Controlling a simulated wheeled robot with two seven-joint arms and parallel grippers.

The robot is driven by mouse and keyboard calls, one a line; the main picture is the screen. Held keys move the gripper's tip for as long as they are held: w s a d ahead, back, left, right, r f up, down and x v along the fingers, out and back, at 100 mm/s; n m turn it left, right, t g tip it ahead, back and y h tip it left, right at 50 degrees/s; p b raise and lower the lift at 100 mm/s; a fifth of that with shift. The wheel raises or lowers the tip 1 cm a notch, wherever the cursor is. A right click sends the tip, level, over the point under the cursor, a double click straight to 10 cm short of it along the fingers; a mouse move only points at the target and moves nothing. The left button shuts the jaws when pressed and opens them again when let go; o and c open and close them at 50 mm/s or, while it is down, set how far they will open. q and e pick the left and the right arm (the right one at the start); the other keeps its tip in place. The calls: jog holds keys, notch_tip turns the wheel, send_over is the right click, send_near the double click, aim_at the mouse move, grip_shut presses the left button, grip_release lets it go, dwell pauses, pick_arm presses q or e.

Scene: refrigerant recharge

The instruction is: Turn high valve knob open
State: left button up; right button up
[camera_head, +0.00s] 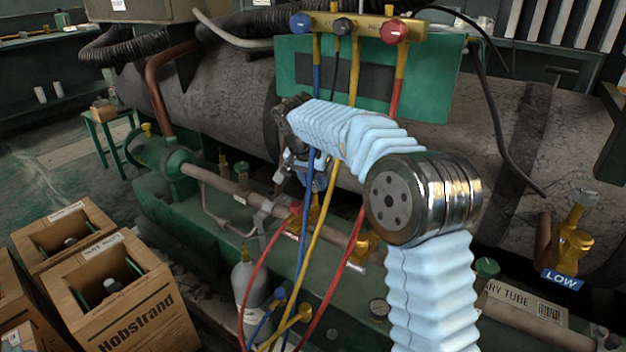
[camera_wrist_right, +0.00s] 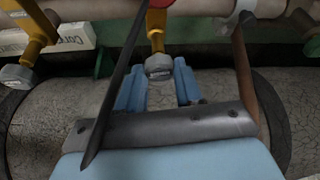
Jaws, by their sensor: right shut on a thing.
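The high valve (camera_head: 314,217) is a yellow fitting with a red tag, standing on the pipe in the middle of the head view. Its grey knob (camera_wrist_right: 158,68) shows between the blue fingers in the right wrist view. My right gripper (camera_head: 308,180) reaches down over the valve from above and is shut on the knob; it also shows in the right wrist view (camera_wrist_right: 160,88). The knob is hidden by the gripper and hoses in the head view. My left gripper is not in view.
Blue, yellow and red hoses hang from the yellow gauge manifold (camera_head: 358,27) past the gripper. A similar low valve (camera_head: 572,238) with a blue LOW tag stands at the right. Cardboard boxes (camera_head: 130,300) stand at lower left. A grey cylinder (camera_head: 250,290) stands below the pipe.

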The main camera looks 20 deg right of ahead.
jog(key=n, duration=0.2)
jog(key=shift+s+d+n+t+y, duration=0.1)
jog(key=shift+n+t+y, duration=0.3)
jog(key=n+y+p, duration=0.1)
jog(key=n, duration=0.1)
jog(key=shift+d+r+n+t, duration=0.1)
jog(key=shift+n+t, duration=0.2)
jog(key=n+p, duration=0.1)
jog(key=n, duration=0.1)
jog(key=n+y+p, duration=0.1)
jog(key=n, duration=0.1)
jog(key=shift+d+y, duration=0.2)
jog(key=shift+y, duration=0.1)
jog(key=shift+d+n+y+p, duration=0.1)
jog(key=shift+n+y+p, duration=0.55)
jog(key=shift+n, duration=1.05)
jog(key=o, duration=1)
jog(key=shift+o, duration=0.2)
